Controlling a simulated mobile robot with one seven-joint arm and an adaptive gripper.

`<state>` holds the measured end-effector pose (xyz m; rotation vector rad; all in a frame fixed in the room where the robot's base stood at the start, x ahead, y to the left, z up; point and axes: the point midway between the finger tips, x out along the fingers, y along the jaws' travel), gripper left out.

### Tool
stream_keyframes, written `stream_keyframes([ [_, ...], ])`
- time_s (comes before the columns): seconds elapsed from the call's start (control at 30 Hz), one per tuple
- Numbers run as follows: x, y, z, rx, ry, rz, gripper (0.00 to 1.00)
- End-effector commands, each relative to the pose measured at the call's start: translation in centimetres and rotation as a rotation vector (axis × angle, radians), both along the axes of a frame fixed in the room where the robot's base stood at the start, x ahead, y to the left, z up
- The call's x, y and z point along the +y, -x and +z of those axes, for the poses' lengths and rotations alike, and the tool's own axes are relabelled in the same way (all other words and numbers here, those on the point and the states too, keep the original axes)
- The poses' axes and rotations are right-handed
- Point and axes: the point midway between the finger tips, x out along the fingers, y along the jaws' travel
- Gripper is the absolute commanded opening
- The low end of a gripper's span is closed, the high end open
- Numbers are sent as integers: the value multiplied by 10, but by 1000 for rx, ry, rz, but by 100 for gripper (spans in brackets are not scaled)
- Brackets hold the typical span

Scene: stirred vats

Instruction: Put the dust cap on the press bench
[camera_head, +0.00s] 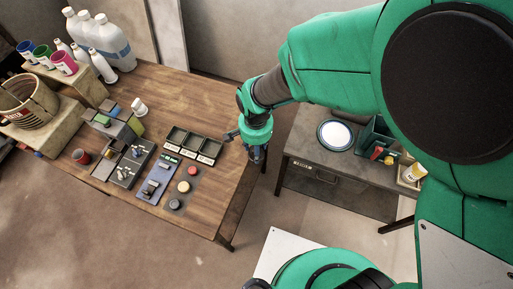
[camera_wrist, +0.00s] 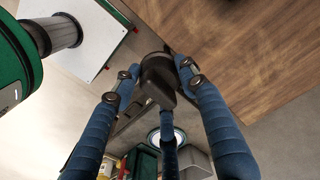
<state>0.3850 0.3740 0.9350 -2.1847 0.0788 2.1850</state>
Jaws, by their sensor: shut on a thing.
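My gripper (camera_head: 257,153) hangs in the gap between the wooden table and a dark grey bench. In the wrist view, its blue fingers (camera_wrist: 160,78) are closed around a dark grey, rounded piece (camera_wrist: 158,70), apparently the dust cap. The fingers partly cover it, and in the head view I cannot make it out clearly. The dark grey bench (camera_head: 308,148), perhaps the press bench, stands right of my gripper. Its front label is too small to read. It bears a white round dish with a dark rim (camera_head: 335,135).
A green crate (camera_head: 371,136) with coloured items and a yellow-capped bottle (camera_head: 413,173) stand on the bench's right. The wooden table (camera_head: 215,200) holds trays (camera_head: 192,145), small blocks and round buttons. White jugs (camera_head: 105,38) stand at its back left. The dark bench's front left is clear.

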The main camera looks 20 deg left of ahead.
Motion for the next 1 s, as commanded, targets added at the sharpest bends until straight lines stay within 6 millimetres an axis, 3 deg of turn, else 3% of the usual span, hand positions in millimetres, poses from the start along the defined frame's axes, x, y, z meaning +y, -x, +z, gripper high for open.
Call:
stream_keyframes([
  [0.37,0,-1,0,0,0,-2,18],
  [0.57,0,-15,1,0,0,-26,18],
  [0.77,-4,-53,4,1,1,-90,18],
  [1.0,-17,-122,9,0,0,-208,18],
])
